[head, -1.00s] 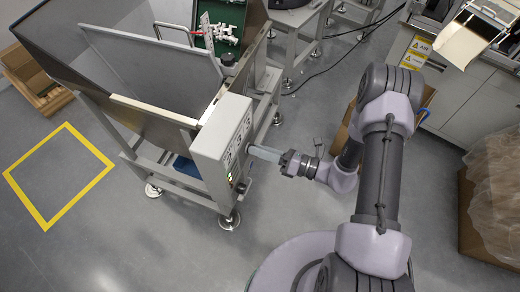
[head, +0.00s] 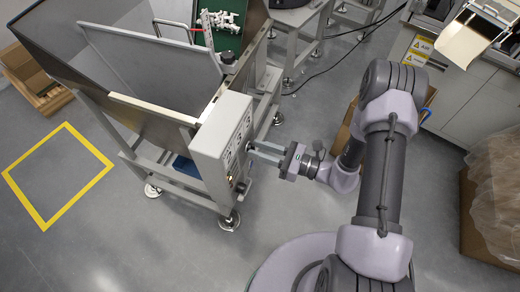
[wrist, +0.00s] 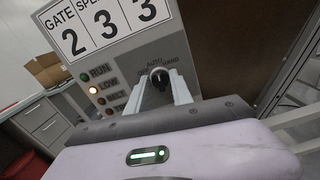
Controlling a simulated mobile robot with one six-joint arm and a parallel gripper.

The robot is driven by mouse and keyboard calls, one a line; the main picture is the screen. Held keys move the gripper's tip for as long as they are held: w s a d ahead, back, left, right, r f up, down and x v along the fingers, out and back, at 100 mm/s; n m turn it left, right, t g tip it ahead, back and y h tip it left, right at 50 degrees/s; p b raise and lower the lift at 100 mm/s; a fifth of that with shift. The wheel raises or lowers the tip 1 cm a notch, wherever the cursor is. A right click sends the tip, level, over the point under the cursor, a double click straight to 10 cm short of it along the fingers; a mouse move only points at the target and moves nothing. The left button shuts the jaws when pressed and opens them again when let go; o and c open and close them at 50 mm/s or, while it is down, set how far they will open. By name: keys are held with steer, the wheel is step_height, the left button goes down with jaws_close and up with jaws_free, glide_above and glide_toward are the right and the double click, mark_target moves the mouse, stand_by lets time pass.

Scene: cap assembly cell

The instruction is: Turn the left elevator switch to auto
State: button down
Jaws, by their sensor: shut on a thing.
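The control box (head: 222,140) has a black rotary switch (wrist: 159,78) on its face. In the wrist view its labels include AUTO and HAND, with a partly hidden label at the left. A pale mark shows near the knob's top, roughly below AUTO; its exact setting is hard to read. My gripper (head: 258,151) reaches the box from the right in the head view. In the wrist view its two pale fingers (wrist: 160,90) are shut on the switch knob, one on each side.
A number plate (wrist: 105,20) reading 2, 3, 3 is above the switch. Indicator lamps (wrist: 93,90) sit to its left, with the LOW lamp lit. A metal hopper (head: 135,75) stands behind the box. Open floor (head: 140,245) lies in front.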

steer(key=shift+n, duration=0.6)
steer(key=c, duration=1.1)
jaws_free()
steer(key=shift+c, duration=0.2)
steer(key=p+v, duration=0.3)
steer(key=v, duration=1.4)
steer(key=shift+d+p, duration=0.2)
steer(key=shift+p, duration=0.15)
